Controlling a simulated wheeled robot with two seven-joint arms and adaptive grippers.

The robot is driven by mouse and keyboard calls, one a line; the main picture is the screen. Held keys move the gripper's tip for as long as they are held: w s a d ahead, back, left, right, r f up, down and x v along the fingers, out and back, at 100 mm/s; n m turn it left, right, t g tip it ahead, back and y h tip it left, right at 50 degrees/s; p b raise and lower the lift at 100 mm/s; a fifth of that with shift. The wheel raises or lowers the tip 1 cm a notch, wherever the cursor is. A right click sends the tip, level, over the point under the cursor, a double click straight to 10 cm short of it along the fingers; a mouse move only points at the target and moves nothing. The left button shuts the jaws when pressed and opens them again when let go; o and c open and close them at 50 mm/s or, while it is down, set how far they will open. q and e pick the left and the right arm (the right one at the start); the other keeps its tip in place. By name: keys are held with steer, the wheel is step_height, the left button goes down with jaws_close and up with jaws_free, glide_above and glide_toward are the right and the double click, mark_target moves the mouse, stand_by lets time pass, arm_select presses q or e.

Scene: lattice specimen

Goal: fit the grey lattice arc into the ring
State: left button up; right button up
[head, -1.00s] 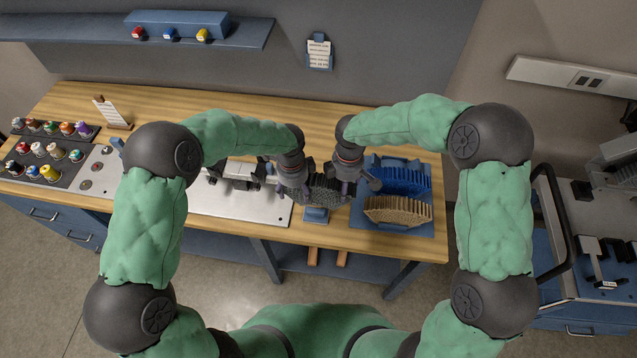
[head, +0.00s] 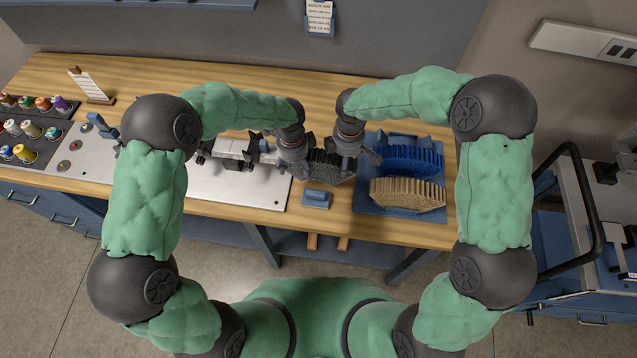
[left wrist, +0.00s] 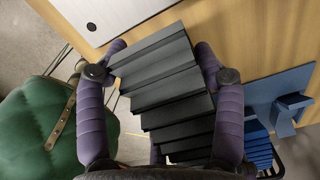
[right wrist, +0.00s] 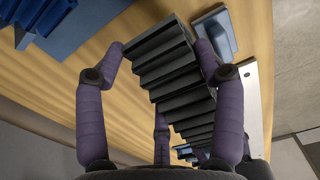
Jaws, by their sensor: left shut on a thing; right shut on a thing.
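The grey lattice arc (head: 328,167) is held between my two grippers above the table, right of the metal plate. My left gripper (head: 298,170) is shut on its left end; in the left wrist view the purple fingers flank the ribbed grey arc (left wrist: 165,85). My right gripper (head: 352,166) is shut on its right end; the right wrist view shows its fingers on both sides of the arc (right wrist: 172,75). A metal fixture (head: 235,150) stands on the silver plate (head: 240,188) at left, partly hidden by my left arm. I cannot make out the ring clearly.
A blue tray (head: 367,200) at right holds a blue lattice arc (head: 412,158) and a tan one (head: 407,193). A small blue block (head: 316,198) sits near the front edge. Spools (head: 25,153) and a card stand (head: 90,86) are at far left.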

arm_select(q)
steer(key=shift+w+f, duration=0.1)
steer(key=shift+w, duration=0.05)
arm_select(e)
steer(key=shift+s+f, duration=0.1)
steer(key=shift+f, duration=0.2)
